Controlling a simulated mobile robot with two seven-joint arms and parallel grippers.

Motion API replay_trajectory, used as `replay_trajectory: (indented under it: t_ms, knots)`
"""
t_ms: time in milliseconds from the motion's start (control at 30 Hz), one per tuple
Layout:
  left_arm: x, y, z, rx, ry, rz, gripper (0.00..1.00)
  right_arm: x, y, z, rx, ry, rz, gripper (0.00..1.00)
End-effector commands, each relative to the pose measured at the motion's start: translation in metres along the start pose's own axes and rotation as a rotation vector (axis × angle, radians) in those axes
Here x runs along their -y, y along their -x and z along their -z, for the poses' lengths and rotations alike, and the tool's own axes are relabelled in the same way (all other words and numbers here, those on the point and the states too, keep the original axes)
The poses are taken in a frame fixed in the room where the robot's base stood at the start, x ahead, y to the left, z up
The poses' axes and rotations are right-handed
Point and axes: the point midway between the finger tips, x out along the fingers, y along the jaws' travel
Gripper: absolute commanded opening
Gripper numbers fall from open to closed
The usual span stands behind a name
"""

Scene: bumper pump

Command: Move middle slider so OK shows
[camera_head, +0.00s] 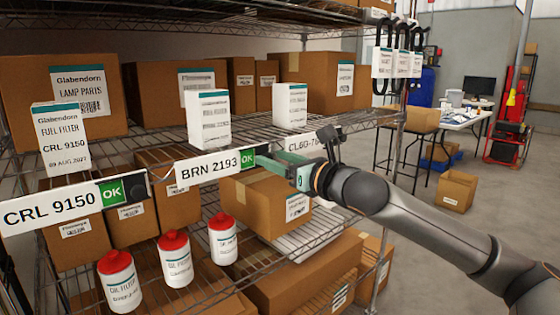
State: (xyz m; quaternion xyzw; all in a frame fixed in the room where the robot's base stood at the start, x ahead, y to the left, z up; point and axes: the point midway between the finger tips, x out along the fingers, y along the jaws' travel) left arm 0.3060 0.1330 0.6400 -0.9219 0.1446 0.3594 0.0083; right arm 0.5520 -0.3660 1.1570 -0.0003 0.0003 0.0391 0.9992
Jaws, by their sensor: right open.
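The middle label strip, BRN 2193 (208,167), is on the front edge of the wire shelf. A green OK patch (248,158) shows at its right end, right against the fingers. My right gripper (264,161) comes in from the right with greenish fingers at this end. It is open; whether it touches the slider cannot be told, and the slider's tab is hidden by the fingers. The left strip, CRL 9150 (50,207), also shows a green OK patch (112,191). The right strip, CL60 (303,143), is partly hidden behind my gripper. My left gripper is out of view.
White filter boxes (208,120) stand on the shelf above the strips. White bottles with red caps (175,259) and cardboard boxes (268,198) sit below. Hanging tags (396,63) are at the rack's right corner.

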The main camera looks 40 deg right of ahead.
Motion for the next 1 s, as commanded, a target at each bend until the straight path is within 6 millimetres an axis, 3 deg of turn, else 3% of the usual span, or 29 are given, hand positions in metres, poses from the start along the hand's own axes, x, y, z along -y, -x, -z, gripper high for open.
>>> replay_trajectory:
  t_ms: [800, 1000]
  knots:
    - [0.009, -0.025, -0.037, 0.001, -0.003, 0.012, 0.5, -0.001, 0.053, 0.004, 0.001, 0.009, 0.0, 0.58]
    - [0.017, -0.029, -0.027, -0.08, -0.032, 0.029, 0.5, 0.0, 0.072, 0.003, 0.003, 0.009, 0.001, 0.58]
